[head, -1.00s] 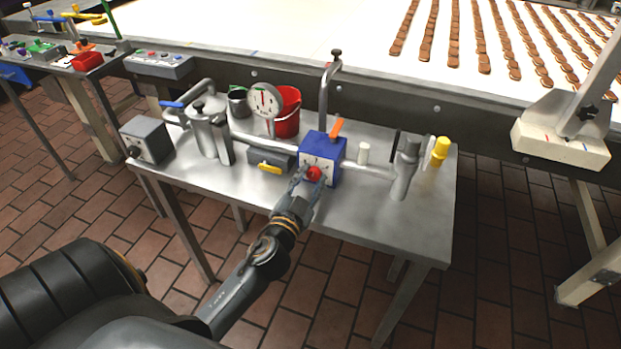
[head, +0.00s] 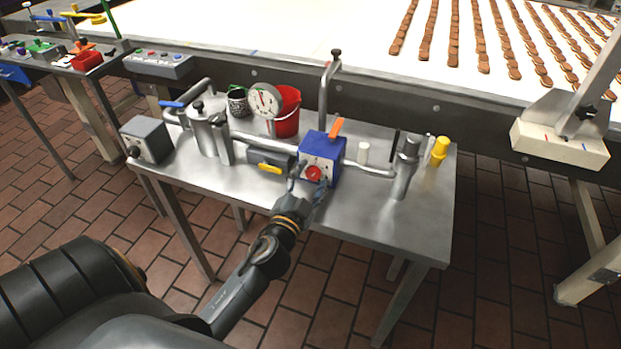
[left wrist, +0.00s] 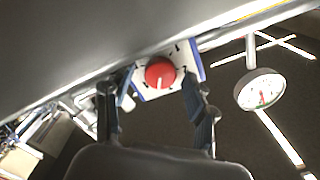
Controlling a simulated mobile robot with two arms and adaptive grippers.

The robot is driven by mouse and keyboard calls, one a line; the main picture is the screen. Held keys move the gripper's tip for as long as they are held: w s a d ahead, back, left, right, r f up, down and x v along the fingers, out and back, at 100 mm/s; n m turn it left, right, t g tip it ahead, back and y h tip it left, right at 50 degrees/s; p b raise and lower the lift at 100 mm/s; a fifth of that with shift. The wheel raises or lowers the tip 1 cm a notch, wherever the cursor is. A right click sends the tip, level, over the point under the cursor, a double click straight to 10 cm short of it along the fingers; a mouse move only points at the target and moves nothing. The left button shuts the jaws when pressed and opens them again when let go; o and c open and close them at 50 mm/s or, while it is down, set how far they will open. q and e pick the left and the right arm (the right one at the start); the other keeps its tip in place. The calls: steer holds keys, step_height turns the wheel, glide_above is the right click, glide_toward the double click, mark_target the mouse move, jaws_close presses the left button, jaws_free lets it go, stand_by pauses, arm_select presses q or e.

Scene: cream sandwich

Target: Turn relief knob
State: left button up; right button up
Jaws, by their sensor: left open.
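The relief knob is a round red dial (head: 314,173) on the front face of a blue box (head: 327,149) on the metal table. In the left wrist view the red knob (left wrist: 160,73) has a white pointer mark and sits on a white dial plate (left wrist: 178,84). My left gripper (head: 306,190) is open just in front of the knob. In the left wrist view its fingers (left wrist: 158,108) stand apart, one to each side of and short of the knob, with nothing between them. My right gripper is not in view.
An orange lever (head: 337,128) tops the blue box. A pressure gauge (head: 265,100), red bucket (head: 288,112), yellow-handled valve (head: 270,168) and steel pipes crowd the table (head: 250,196). A grey box (head: 146,139) stands at the left. The conveyor (head: 300,40) runs behind.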

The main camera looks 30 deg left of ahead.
arm_select(q)
steer(key=v, duration=0.7)
steer(key=shift+s, duration=0.3)
